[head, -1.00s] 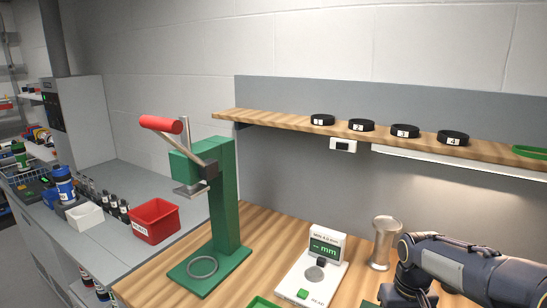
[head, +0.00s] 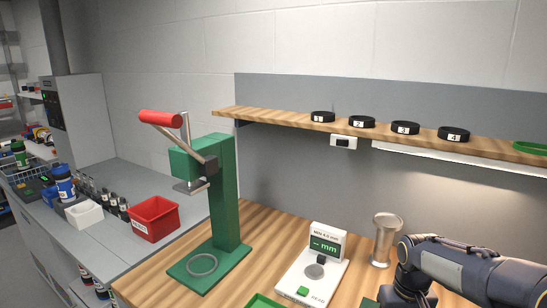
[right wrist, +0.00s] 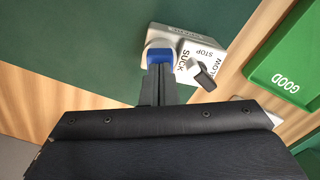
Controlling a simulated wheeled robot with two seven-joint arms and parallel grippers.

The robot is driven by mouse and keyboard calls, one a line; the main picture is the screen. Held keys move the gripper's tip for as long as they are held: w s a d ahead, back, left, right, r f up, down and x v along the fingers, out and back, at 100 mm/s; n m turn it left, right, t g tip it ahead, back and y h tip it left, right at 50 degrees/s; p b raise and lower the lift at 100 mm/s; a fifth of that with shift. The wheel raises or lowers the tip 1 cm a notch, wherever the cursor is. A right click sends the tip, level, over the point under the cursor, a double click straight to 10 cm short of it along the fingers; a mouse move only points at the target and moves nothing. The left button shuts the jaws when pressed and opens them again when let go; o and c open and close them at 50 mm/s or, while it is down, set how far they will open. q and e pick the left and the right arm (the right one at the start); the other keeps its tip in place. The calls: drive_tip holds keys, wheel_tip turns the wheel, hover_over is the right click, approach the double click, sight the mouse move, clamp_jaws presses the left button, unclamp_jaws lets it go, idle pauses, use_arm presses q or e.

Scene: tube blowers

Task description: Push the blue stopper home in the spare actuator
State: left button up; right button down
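Nothing shows between the fingers. My left gripper is in neither view.
A green tray marked GOOD (right wrist: 285,65) lies right of the actuator. In the head view, a green lever press (head: 226,200), a white gauge (head: 309,280) and a metal cylinder (head: 384,242) stand on the wooden bench. A red bin (head: 153,220) stands left; numbered black rings line the shelf (head: 285,125).

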drive_tip(key=shift+s, duration=0.1)
wheel_tip(320, 180, up, 6)
drive_tip(key=p, duration=0.5)
idle(0.4)
drive_tip(key=s+a+r+t+y, duration=0.2)
drive_tip(key=s+a, duration=0.1)
drive_tip(key=s, duration=0.8)
drive_tip(key=s+a+r+m+t+y, duration=0.1)
drive_tip(key=s+a+r+t, duration=0.1)
drive_tip(key=s, duration=0.9)
drive_tip(key=shift+a+t+y, duration=0.4)
drive_tip(key=shift+a+t, duration=0.4)
drive_tip(key=shift+a, duration=0.35)
